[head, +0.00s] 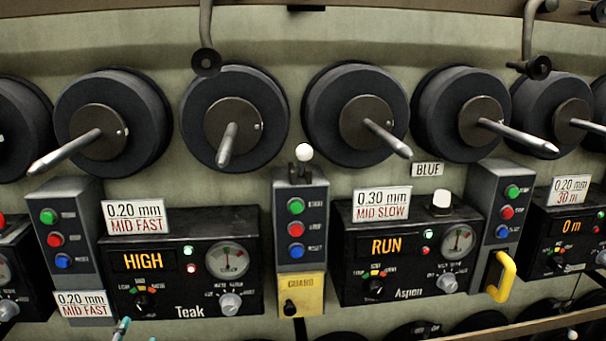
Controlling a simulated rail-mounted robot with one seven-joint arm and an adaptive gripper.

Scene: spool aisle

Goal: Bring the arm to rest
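At the bottom edge, left of centre, a small teal and pale grey tip (122,326) pokes into the head view in front of the Teak control box (190,295). It looks like the end of my gripper, but almost all of it is cut off by the frame. I cannot tell whether it is open or shut, or whether it touches the box. The rest of my arm is out of view.
Dark spools (235,118) with protruding metal spindles line the wall. Below, the Aspen box (408,275) reads RUN; the Teak box reads HIGH. Button columns (300,235) stand between boxes. A yellow guard (300,294) and a yellow handle (507,277) stick out. Hooked arms (206,50) hang above.

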